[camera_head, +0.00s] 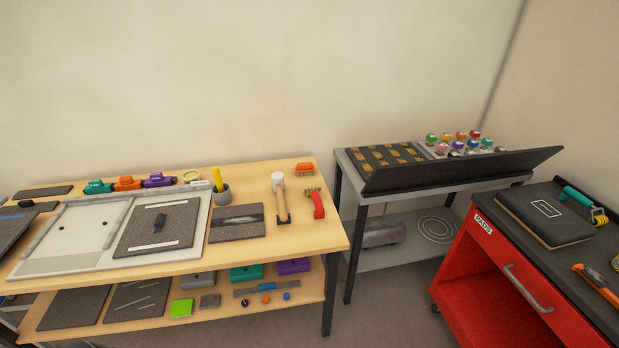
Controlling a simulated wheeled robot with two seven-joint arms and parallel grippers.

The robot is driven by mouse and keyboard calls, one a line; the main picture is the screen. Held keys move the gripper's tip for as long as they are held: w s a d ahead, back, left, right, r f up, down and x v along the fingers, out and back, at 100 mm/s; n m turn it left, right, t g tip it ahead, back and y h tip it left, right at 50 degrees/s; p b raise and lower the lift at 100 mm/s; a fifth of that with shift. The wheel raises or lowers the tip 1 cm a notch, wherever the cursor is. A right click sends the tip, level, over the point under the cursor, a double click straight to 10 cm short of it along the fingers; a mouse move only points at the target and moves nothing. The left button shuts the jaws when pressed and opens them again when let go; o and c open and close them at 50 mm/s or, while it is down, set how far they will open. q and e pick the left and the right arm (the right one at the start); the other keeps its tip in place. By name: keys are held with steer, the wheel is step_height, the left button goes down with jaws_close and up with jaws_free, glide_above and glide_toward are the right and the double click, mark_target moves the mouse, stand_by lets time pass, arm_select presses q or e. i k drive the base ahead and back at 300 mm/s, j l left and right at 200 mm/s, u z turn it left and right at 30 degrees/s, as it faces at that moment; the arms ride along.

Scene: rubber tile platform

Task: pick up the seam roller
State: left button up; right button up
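Two roller-like tools are in view, and I cannot tell for sure which is the seam roller. One has a red handle (318,205) and a small yellowish-green head, and lies on the right end of the wooden bench (280,238), right of a white-headed mallet (279,190). The other has a teal handle (576,196) and a yellow banded head, and lies on the dark top of the red cart (482,270) at the far right, behind a black pad. Neither gripper shows in this view.
The bench also holds a framed light board (75,262), dark rubber tiles (238,224), a cup (221,194) and coloured blocks. A grey table (345,165) with a raised dark lid (460,171) stands between bench and cart. An orange-handled tool (594,288) lies on the cart.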

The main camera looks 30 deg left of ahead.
mark_target(316, 200)
steer(key=u, duration=0.95)
